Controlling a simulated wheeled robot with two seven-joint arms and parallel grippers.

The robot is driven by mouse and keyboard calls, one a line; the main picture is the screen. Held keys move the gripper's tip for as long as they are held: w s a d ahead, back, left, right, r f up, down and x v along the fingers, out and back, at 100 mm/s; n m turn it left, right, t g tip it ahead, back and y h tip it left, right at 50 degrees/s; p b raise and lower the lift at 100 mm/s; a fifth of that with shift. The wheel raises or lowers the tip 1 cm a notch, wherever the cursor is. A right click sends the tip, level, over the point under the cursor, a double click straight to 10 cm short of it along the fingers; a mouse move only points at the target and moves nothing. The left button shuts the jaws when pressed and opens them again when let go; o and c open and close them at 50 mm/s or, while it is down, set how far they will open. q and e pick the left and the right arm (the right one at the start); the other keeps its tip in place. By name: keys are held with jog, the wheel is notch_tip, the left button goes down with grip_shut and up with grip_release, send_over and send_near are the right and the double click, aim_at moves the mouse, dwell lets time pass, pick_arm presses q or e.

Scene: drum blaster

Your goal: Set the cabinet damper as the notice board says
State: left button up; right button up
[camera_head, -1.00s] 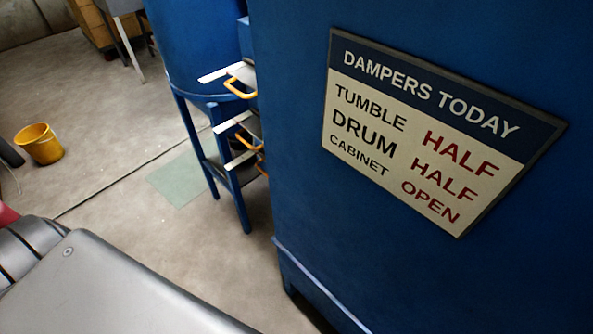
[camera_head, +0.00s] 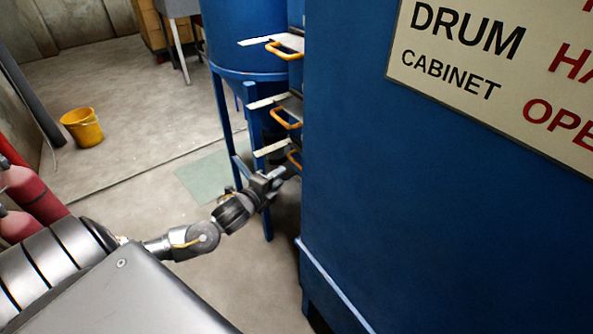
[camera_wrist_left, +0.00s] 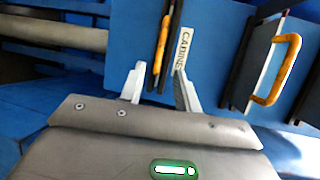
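The notice board (camera_head: 500,70) at the upper right is cut off by the frame; its cabinet row reads "CABINET OPE…" in view. Three damper plates with orange handles stick out of the blue machine's left side: top (camera_head: 287,49), middle (camera_head: 285,117) and lowest (camera_head: 294,158). My left gripper (camera_head: 272,180) is just below the lowest handle. In the left wrist view its fingers (camera_wrist_left: 160,86) are apart, and an orange handle (camera_wrist_left: 162,45) beside a label "CABINE…" (camera_wrist_left: 182,52) lines up between them. Contact cannot be told. My right gripper is out of view.
Another orange handle (camera_wrist_left: 277,68) is at the right in the left wrist view. The blue machine wall (camera_head: 420,200) fills the right side. A blue legged drum (camera_head: 245,35) stands behind the dampers. A yellow bucket (camera_head: 82,127) and red cylinders (camera_head: 35,195) are at the left. Open floor lies between.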

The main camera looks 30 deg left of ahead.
aim_at(297, 163)
pick_arm(q)
jog(key=w, duration=0.3)
jog(key=w+f, duration=0.1)
jog(key=w, duration=0.3)
jog(key=w+f, duration=0.1)
jog(key=w, duration=0.2)
jog(key=shift+w+a, duration=0.1)
jog(key=shift+w, duration=0.25)
jog(key=shift+r, duration=0.1)
grip_shut()
